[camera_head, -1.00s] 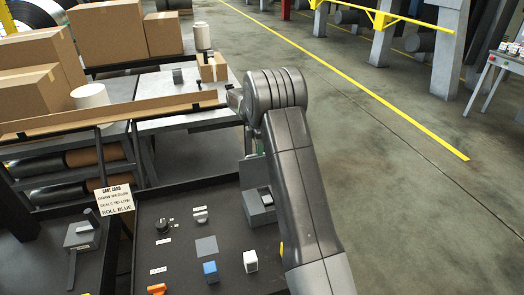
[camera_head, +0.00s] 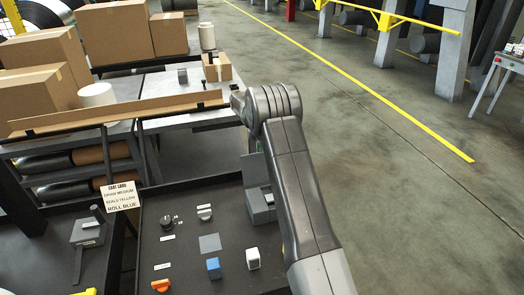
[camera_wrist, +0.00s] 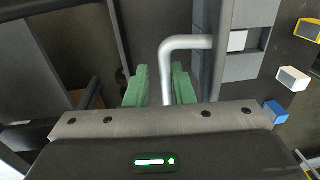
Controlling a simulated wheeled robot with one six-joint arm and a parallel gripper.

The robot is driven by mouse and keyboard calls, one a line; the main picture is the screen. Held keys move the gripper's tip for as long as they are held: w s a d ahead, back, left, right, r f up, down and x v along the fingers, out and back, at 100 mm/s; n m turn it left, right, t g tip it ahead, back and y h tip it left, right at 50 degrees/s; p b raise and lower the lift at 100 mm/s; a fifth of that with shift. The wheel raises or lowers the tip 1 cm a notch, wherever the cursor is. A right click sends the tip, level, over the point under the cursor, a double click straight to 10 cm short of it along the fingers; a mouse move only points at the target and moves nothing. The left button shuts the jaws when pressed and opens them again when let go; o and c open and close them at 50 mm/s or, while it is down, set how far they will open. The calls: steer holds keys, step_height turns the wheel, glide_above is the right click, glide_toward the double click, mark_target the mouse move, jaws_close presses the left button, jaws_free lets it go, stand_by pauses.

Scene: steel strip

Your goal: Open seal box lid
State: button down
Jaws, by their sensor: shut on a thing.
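The grey seal box (camera_head: 262,208) stands on the dark cart top, left of my arm in the head view. Its lid (camera_head: 253,170) stands up steeply at the back of the box. In the wrist view the box (camera_wrist: 262,62) is at the upper right, with a pale block (camera_wrist: 237,41) in it. A bent light-grey handle (camera_wrist: 188,43) runs from the lid's side down between the green fingers. My gripper (camera_wrist: 162,85) is shut on this handle. In the head view my gripper is hidden behind my arm.
A blue block (camera_head: 213,268), a white block (camera_head: 252,258) and an orange piece (camera_head: 160,286) lie on the cart top. A card (camera_head: 120,196) stands at its back left. A table with cardboard boxes (camera_head: 122,32) is behind.

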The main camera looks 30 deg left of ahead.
steer(key=shift+w+a+r, duration=0.15)
steer(key=shift+w+a, duration=0.1)
steer(key=shift+a, duration=0.2)
steer(key=c, duration=1.5)
jaws_free()
steer(key=shift+w+a, duration=0.25)
steer(key=r, duration=0.4)
steer(key=r+b, duration=0.1)
steer(key=r, duration=0.8)
steer(key=shift+w+a+r+b, duration=0.15)
steer(key=shift+w+a+b, duration=0.1)
steer(key=shift+b, duration=0.1)
